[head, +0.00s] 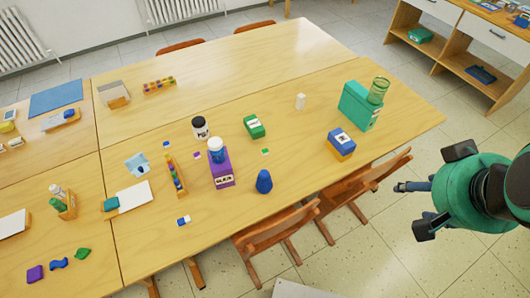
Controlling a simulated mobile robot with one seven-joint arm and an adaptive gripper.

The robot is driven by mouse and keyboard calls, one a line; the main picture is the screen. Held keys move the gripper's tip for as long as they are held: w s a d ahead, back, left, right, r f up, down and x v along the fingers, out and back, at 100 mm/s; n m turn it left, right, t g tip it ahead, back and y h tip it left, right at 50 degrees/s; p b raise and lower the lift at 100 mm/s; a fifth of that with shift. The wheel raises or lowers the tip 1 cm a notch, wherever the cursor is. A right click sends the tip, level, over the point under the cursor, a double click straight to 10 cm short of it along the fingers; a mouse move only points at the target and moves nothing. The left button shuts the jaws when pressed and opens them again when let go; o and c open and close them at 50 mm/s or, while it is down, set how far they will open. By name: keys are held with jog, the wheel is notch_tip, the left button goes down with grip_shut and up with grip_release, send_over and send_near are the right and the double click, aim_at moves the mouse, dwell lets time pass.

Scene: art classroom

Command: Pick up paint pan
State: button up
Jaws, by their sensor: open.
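Several small coloured squares that look like paint pans lie on the wooden table (300,165). They include a blue and white one (183,221) near the front edge, a purple one (197,155), a green one (265,151) and a blue one (168,143). I cannot tell which one the task names. My gripper (442,189) is at the right, off the table, with its dark fingers spread and nothing seen between them. It is far from all of these squares.
A purple box (221,170), blue cone (264,181), green block (254,126), blue-yellow block (341,144) and teal box (358,106) stand on the table. Wooden chairs (275,232) line its front edge. The front middle of the tabletop is fairly clear.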

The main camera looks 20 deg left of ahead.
dwell(0.3)
jog(key=w+a+r+n+g+p, duration=0.1)
jog(key=w+a, duration=0.2)
jog(key=w, duration=0.3)
jog(key=w+a+r+n+p, duration=0.1)
jog(key=w+a, duration=0.3)
jog(key=w, duration=0.3)
jog(key=n+g+p, duration=0.5)
jog(key=n+p, duration=0.1)
jog(key=n, duration=0.1)
send_over(265, 151)
notch_tip(265, 151, down, 30)
jog(key=shift+r, duration=0.15)
jog(key=shift+f+b, duration=0.75)
jog(key=shift+f, duration=3.55)
